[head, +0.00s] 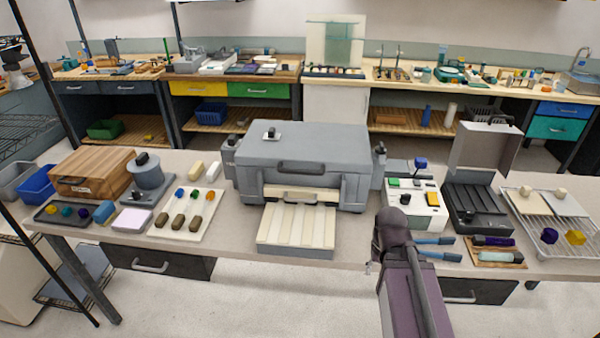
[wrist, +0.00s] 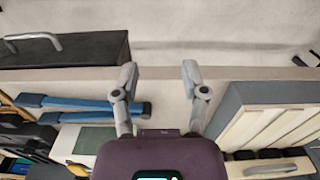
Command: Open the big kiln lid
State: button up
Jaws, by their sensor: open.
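The big kiln (head: 345,190) is a grey box in the middle of the table in the head view. Its lid (head: 330,148) lies flat and closed on the body. A dark bar handle (head: 301,167) is on the lid's front, and a small dark knob on a pale plate (head: 271,135) is on top. A ribbed cream tray (head: 297,225) sticks out of the kiln's front; it also shows at the right of the wrist view (wrist: 265,128). My gripper (wrist: 160,75) is open and empty by the table's front edge, apart from the kiln. In the head view its fingers are mostly hidden.
Blue-handled tongs (head: 437,248) lie right of my arm. Behind them are a white control box (head: 415,205) and an open dark case (head: 478,205). Left of the kiln are a rod board (head: 187,212) and a small grey pot (head: 148,172). Space above the kiln is clear.

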aim_at(298, 173)
jog(key=shift+w, duration=0.1)
